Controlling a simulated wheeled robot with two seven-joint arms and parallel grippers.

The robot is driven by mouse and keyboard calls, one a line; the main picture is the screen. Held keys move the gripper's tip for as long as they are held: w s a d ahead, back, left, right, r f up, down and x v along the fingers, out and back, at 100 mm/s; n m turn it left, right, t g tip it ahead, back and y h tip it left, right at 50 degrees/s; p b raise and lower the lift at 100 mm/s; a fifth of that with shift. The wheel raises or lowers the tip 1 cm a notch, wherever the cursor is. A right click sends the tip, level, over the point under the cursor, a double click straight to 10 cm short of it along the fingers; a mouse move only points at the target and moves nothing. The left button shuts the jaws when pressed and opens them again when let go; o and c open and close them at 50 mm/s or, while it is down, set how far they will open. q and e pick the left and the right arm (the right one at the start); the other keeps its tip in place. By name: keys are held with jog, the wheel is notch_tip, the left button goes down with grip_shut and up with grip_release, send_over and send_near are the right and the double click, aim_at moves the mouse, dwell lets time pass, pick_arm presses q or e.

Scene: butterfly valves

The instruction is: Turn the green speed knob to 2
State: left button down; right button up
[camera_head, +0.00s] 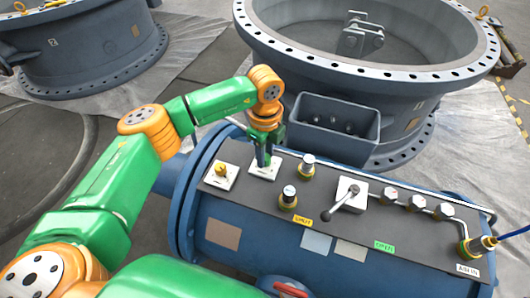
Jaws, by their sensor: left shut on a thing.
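My left gripper (264,160) points down onto a white square plate (257,174) near the left end of the dark panel. It is shut on a small knob there, which I take to be the green speed knob. The fingers hide the knob, and its pointer and the scale numbers cannot be read. My right gripper is not in view.
Left of the gripper is a yellow knob (221,170) on a white plate. To its right stand silver-topped fittings (288,197), a lever valve (346,200) and hex fittings. An open blue-grey box (332,128) and a large flanged ring (330,70) stand close behind.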

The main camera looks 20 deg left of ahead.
aim_at(266, 157)
pick_arm(q)
jog(key=c, duration=0.6)
grip_release()
jog(key=shift+r, duration=3.55)
jog(key=shift+s+f, duration=0.1)
